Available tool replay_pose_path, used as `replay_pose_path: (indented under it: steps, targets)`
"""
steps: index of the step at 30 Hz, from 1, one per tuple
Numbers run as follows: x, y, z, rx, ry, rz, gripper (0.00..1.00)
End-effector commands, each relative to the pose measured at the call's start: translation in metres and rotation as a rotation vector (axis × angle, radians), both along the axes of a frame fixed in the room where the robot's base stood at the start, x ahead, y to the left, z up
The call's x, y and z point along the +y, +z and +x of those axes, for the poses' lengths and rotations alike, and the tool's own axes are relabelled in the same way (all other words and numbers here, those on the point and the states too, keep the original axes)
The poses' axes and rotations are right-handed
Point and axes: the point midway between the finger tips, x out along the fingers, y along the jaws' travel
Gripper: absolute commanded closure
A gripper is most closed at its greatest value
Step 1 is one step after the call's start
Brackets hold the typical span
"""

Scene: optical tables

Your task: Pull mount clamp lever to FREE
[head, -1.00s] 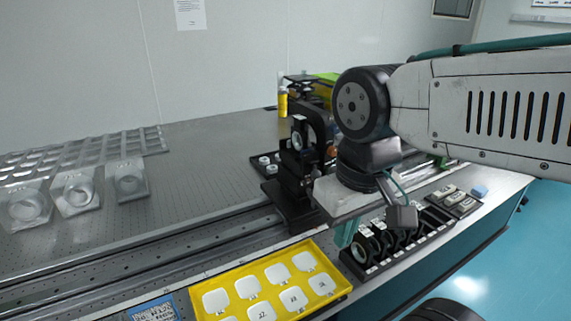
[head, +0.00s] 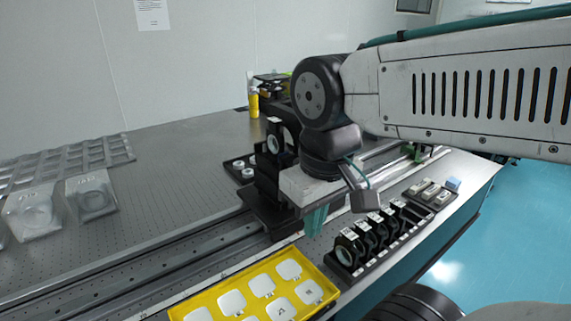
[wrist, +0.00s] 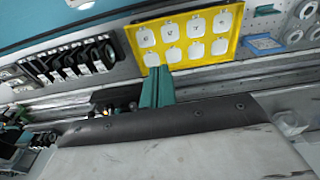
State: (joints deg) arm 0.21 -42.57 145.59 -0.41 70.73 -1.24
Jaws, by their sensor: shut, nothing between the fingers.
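The black optic mount (head: 274,160) stands upright on the rail on a dark base (head: 262,215), with a round lens opening near its top. My arm covers its right side, and I cannot make out the clamp lever. My gripper (head: 316,220) points down just right of the mount's base, its teal fingers together and holding nothing. In the wrist view my gripper (wrist: 157,85) shows as closed teal fingers below the yellow tray, with dark mount parts partly hidden beside them.
A yellow tray (head: 323,278) with white pads lies in front. A black rack (head: 345,262) of several lens holders stands right of my gripper. Clear boxes with rings (head: 92,197) sit at the left. A yellow bottle (head: 253,104) stands behind.

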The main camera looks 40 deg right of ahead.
Motion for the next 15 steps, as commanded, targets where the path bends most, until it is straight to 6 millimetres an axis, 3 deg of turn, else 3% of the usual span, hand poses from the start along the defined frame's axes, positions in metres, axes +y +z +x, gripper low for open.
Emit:
replay_pose_path:
  steps: [5,10,15]
  targets:
    - [-0.007,0.032,0.046,0.053,0.146,-0.041,1.0]
    - [-0.025,0.066,0.121,0.138,0.38,-0.09,1.0]
    - [-0.045,0.08,0.193,0.223,0.594,-0.117,1.0]
